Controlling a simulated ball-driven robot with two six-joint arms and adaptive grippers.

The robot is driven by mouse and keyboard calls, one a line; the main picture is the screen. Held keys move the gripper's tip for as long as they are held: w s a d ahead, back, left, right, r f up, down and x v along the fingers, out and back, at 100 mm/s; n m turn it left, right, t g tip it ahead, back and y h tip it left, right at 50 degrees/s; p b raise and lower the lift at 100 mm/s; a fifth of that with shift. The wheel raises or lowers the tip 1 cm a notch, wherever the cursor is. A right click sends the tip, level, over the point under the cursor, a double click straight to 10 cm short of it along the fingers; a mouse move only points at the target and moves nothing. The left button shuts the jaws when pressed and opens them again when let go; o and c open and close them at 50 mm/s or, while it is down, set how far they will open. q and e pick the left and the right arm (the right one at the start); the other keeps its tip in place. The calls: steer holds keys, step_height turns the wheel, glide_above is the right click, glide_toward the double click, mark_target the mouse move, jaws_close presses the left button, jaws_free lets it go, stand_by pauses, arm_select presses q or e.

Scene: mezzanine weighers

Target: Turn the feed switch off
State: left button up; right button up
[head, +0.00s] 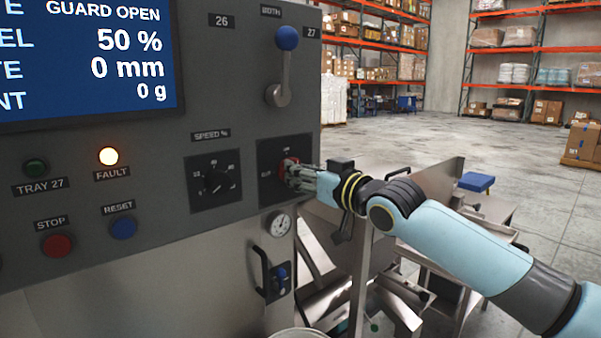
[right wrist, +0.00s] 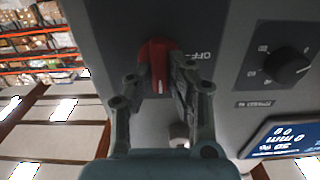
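The feed switch is a red rotary knob (head: 288,167) on a dark square plate, low on the right of the grey panel in the head view. An OFF label is at its left there. In the right wrist view the red knob (right wrist: 158,60) is between the fingers, and its white mark points down in the picture, away from the upside-down OFF label at the side. My right gripper (head: 298,172) reaches in from the right and its fingers (right wrist: 158,78) are closed around the knob, partly covering it. My left gripper is in neither view.
The speed dial (head: 215,181) sits close to the left of the switch. Stop (head: 57,245) and reset (head: 123,228) buttons are further left. Metal chutes (head: 330,290) stand below my right arm.

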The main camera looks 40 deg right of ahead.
jaws_close()
steer(key=shift+n, duration=0.3)
steer(key=shift+a+f+n+b, duration=0.1)
steer(key=shift+n+b, duration=1.35)
steer(key=shift+n, duration=1.4)
steer(key=shift+a+f+n+b, duration=0.15)
steer(key=shift+n+b, duration=1.35)
steer(key=shift+n, duration=1.4)
steer(key=shift+f+n+b, duration=0.1)
steer(key=shift+n+b, duration=1.35)
steer(key=shift+n, duration=1.4)
steer(key=o, duration=0.6)
jaws_free()
